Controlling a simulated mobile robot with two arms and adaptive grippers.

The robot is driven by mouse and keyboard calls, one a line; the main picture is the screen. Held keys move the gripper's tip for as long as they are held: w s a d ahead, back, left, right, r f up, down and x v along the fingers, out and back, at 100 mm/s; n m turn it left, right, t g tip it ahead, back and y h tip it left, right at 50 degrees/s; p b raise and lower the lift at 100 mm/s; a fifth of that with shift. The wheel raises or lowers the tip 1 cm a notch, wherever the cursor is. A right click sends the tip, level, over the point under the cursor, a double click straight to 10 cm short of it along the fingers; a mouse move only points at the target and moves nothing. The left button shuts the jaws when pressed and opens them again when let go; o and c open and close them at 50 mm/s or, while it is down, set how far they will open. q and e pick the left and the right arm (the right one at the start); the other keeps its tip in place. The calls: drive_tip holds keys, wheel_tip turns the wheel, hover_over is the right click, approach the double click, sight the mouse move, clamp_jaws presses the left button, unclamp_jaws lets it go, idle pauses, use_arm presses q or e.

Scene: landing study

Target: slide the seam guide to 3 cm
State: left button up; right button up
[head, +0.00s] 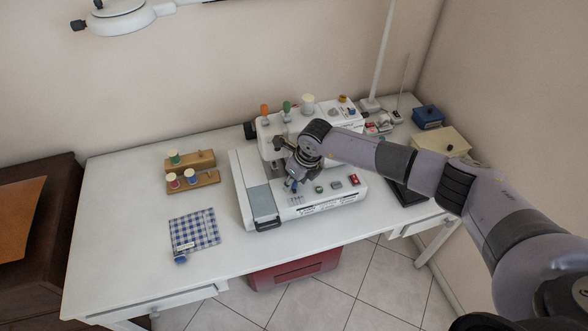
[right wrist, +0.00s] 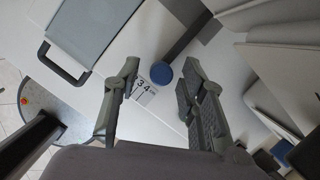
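The sewing machine (head: 325,200) stands on the white table, with its grey extension plate (head: 262,202) at its left. In the right wrist view the seam guide shows as a round blue knob (right wrist: 162,74) at the end of a dark bar (right wrist: 186,38). A white scale label (right wrist: 145,88) with the figures 3 and 4 lies beside the knob; the exact setting cannot be read. My right gripper (right wrist: 160,68) is open, one finger on each side of the knob; contact is not visible. In the head view my right gripper (head: 292,180) covers the needle area. My left gripper is not in view.
A checked cloth (head: 195,231) and wooden spool racks (head: 192,182) lie to the left. A blue box (head: 428,117) and a cream box (head: 441,141) stand at the right. Thread spools (head: 286,109) stand on top of the machine. The table's front left is mostly clear.

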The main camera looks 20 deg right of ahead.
drive_tip(key=shift+o, duration=0.3)
drive_tip(key=shift+r, duration=0.15)
drive_tip(key=shift+r+p, duration=1.65)
drive_tip(key=shift+r, duration=0.75)
